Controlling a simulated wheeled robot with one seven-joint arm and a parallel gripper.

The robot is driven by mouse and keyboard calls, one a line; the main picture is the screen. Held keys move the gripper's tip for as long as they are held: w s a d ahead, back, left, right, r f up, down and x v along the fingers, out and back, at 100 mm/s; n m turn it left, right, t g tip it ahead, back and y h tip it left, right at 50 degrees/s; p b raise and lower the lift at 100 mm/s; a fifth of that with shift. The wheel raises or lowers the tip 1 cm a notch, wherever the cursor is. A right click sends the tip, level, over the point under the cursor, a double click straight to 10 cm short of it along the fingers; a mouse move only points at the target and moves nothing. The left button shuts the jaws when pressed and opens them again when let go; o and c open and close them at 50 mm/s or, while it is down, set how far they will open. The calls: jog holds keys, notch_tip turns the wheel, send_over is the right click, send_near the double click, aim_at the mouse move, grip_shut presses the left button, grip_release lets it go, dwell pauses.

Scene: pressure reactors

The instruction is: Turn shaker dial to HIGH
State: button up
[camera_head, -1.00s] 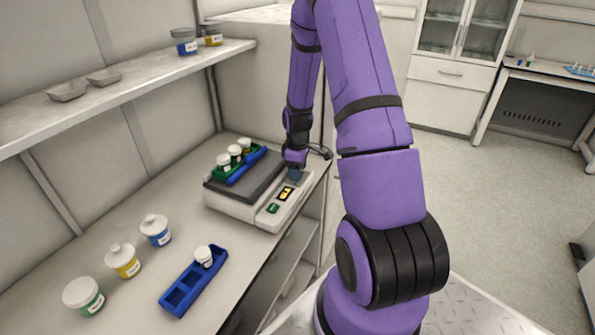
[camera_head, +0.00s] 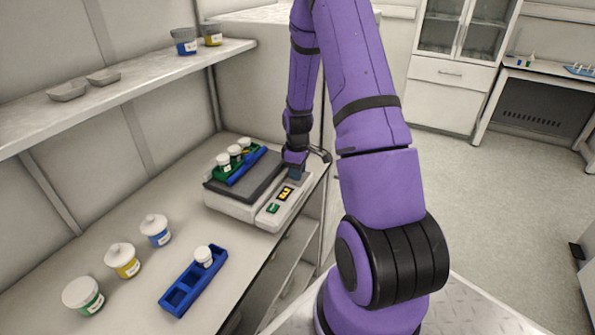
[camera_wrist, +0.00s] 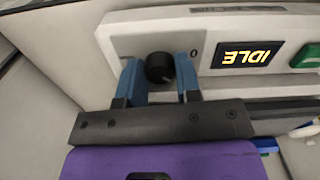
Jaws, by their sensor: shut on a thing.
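The shaker (camera_head: 240,205) stands on the bench, a pale box with a dark platform on top. Its display (camera_head: 285,194) reads IDLE, upside down in the wrist view (camera_wrist: 254,55). The black round dial (camera_wrist: 160,67) sits on the panel, with a "0" mark to its right in the wrist view. My gripper (camera_wrist: 159,76) has its two blue fingers on either side of the dial, shut on it. In the head view my gripper (camera_head: 297,171) is at the far end of the panel and hides the dial. Dial labels other than "0" are not readable.
A green button (camera_wrist: 306,56) is beside the display. A blue rack (camera_head: 181,300) and several jars stand on the near bench. A shelf (camera_head: 130,92) runs above on the left.

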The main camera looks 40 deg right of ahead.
jog(key=m, duration=0.6)
jog(key=shift+m, duration=0.3)
dwell(0.4)
jog(key=o, duration=0.9)
